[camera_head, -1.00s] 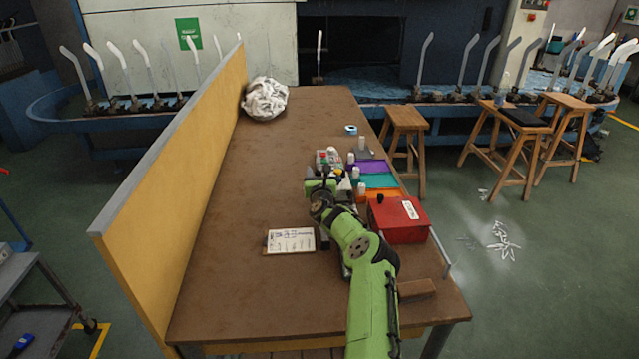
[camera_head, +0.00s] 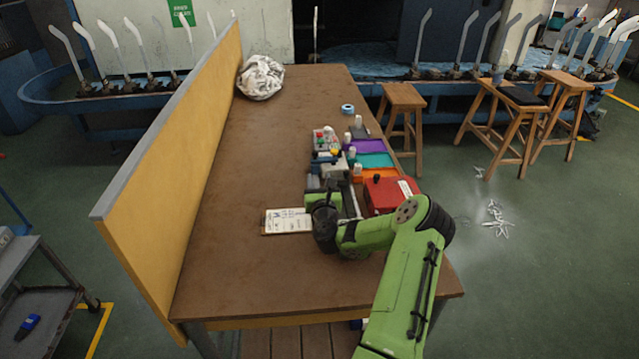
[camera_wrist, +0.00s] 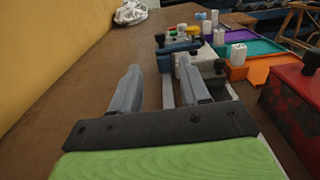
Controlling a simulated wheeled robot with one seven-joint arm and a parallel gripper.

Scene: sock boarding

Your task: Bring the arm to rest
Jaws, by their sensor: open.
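My gripper (camera_wrist: 160,88) is open, and nothing shows between its two grey fingers in the wrist view. In the head view my green arm comes in from the lower right and bends left over the near part of the brown table (camera_head: 250,275). Its wrist hides part of a white clipboard sheet (camera_head: 288,221) and stands left of the red box (camera_head: 385,196). The red box also shows at the right edge of the wrist view (camera_wrist: 292,110). A grey rail-like piece lies just past the fingers, and the arm hides what it joins to.
Purple, teal (camera_head: 374,160) and orange trays with white bottles line the table's right side, next to small fittings (camera_head: 326,140). A yellow partition (camera_head: 175,170) bounds the left side. A white bundle (camera_head: 260,77) lies at the far end. The table's left middle is clear.

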